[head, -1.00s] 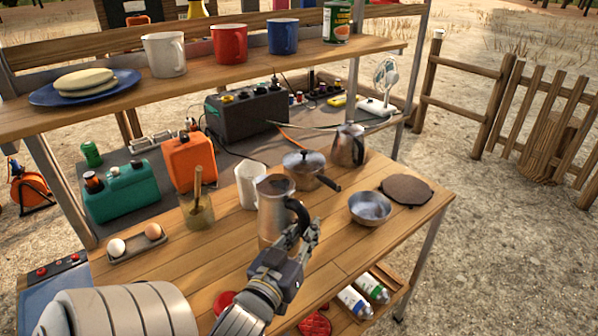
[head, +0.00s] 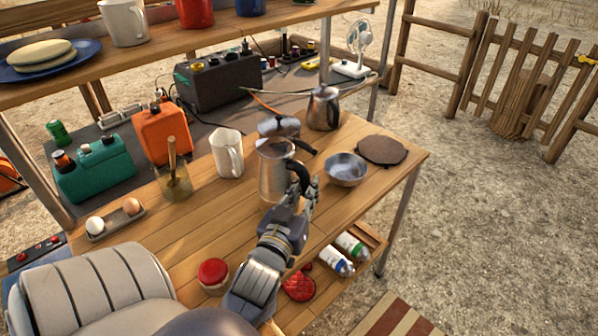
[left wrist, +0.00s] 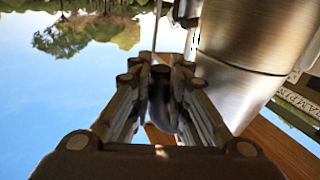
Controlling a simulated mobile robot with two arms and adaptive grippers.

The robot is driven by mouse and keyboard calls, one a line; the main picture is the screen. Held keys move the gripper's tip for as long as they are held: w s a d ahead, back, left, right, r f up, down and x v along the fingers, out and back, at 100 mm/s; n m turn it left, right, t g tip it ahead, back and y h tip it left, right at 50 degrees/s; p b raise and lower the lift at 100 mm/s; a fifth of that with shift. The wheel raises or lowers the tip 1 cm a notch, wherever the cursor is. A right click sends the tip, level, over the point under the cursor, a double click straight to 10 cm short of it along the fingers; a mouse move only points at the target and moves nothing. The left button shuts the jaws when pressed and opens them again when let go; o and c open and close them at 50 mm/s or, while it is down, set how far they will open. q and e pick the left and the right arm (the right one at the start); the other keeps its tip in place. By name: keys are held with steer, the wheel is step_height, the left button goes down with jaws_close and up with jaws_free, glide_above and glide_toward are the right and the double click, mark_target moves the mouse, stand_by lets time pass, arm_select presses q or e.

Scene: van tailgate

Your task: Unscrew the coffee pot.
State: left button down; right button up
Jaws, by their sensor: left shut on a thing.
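The coffee pot (head: 273,178) is a metal pot with a black handle (head: 301,171). It stands upright on the wooden worktop near the middle of the head view. My left gripper (head: 303,190) is at the right side of the pot, shut on its handle. In the left wrist view the dark handle (left wrist: 160,95) lies between the two fingers, with the shiny pot body (left wrist: 255,45) to the right. The fingers partly hide the handle. My right gripper is not in view.
A white mug (head: 227,153), a lidded saucepan (head: 279,126), a second metal pot (head: 323,110) and a metal bowl (head: 346,170) stand close around. A red-lidded jar (head: 213,273) is near the front edge. A shelf (head: 165,48) with mugs hangs above the back.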

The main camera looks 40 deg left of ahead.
arm_select(q)
steer(key=w+d+f, duration=0.1)
steer(key=w+d, duration=0.1)
steer(key=w, duration=0.6)
steer(key=shift+d+f+b, duration=0.2)
steer(key=shift+d+b, duration=0.05)
steer(key=shift+b, duration=0.1)
stand_by(0.5)
steer(key=shift+f, duration=0.4)
stand_by(0.9)
